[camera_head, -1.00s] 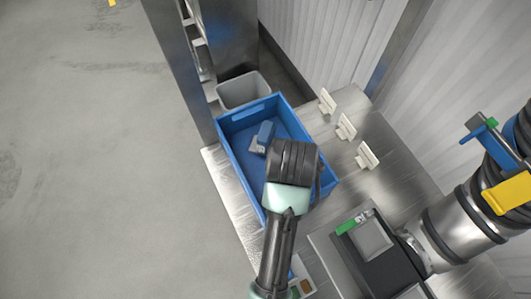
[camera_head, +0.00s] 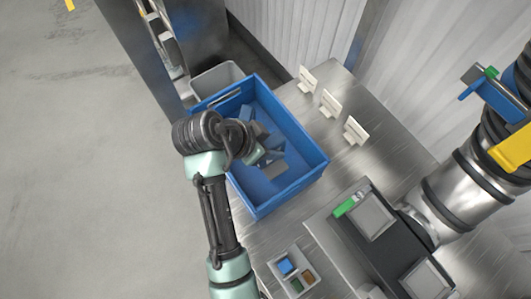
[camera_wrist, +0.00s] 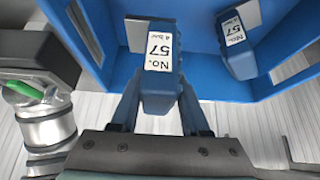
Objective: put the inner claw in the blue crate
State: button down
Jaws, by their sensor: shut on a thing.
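The blue crate (camera_head: 297,190) stands on the metal table. My gripper (camera_head: 262,150) is over the inside of the crate in the head view. In the wrist view my gripper (camera_wrist: 158,108) is shut on a blue claw (camera_wrist: 157,68) with a white "No. 57" label, pointing into the crate. The head view shows this claw (camera_head: 274,169) partly, with its grey end. A second blue claw (camera_wrist: 236,45) with the same label lies in the crate to the right in the wrist view; it also shows near the crate's far side (camera_head: 246,113). I cannot tell whether the held claw touches the floor.
A grey bin (camera_head: 216,79) stands behind the crate. White card holders (camera_head: 330,103) stand on the table to its right. A small tray (camera_head: 293,274) with coloured pieces and a dark grey device (camera_head: 370,218) are nearer. The crate walls surround the gripper.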

aim_at(272, 169)
jog(key=shift+f, duration=3)
jog(key=shift+f, duration=0.1)
jog(key=shift+c, duration=2)
grip_release()
jog(key=shift+f, duration=0.1)
